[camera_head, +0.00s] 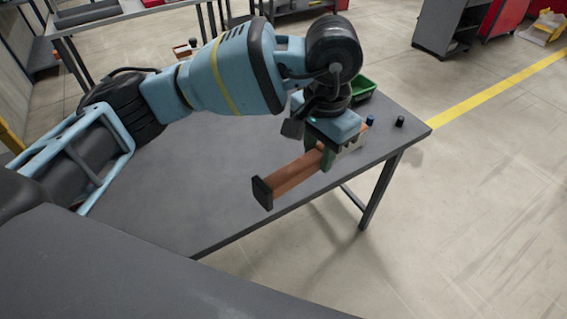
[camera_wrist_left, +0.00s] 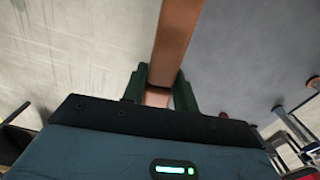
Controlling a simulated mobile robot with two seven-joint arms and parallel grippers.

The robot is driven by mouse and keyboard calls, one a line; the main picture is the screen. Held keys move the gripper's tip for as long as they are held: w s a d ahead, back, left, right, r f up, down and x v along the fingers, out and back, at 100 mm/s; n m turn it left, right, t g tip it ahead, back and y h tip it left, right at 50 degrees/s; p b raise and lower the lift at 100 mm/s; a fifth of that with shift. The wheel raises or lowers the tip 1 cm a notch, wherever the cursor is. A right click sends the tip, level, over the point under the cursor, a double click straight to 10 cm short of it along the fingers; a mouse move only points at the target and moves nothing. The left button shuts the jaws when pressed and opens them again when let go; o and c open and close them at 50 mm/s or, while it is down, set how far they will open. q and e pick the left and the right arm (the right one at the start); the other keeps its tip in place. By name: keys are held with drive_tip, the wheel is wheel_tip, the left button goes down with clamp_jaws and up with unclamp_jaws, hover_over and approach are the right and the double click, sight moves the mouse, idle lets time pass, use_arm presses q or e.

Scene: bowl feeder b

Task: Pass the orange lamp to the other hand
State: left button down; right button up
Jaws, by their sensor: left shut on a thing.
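The orange lamp (camera_head: 292,175) is a long orange-brown bar with a dark cap at its near end. My left gripper (camera_head: 326,156) is shut on it near its far end, and the bar points toward the lower left over the table's front edge. In the left wrist view the lamp (camera_wrist_left: 174,42) runs up and away between the two dark green fingers of the left gripper (camera_wrist_left: 160,93). Its far end is partly hidden by the gripper. My right gripper is not in view.
The grey table (camera_head: 190,190) is mostly bare. A green bin (camera_head: 362,89) stands at its far right, partly behind my wrist. A small blue object (camera_head: 370,120) and a small black object (camera_head: 400,122) are near the right corner. Open floor lies to the right.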

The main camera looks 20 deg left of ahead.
use_arm(q)
drive_tip(key=shift+m, duration=0.7)
drive_tip(key=shift+w+d+r, duration=0.25)
drive_tip(key=shift+d+r, duration=0.1)
drive_tip(key=shift+d, duration=0.25)
drive_tip(key=shift+w+d+r, duration=0.25)
drive_tip(key=shift+d+r, duration=0.05)
drive_tip(key=shift+d, duration=0.25)
drive_tip(key=shift+w+d+r, duration=0.25)
drive_tip(key=shift+d+r, duration=0.1)
drive_tip(key=shift+d, duration=0.35)
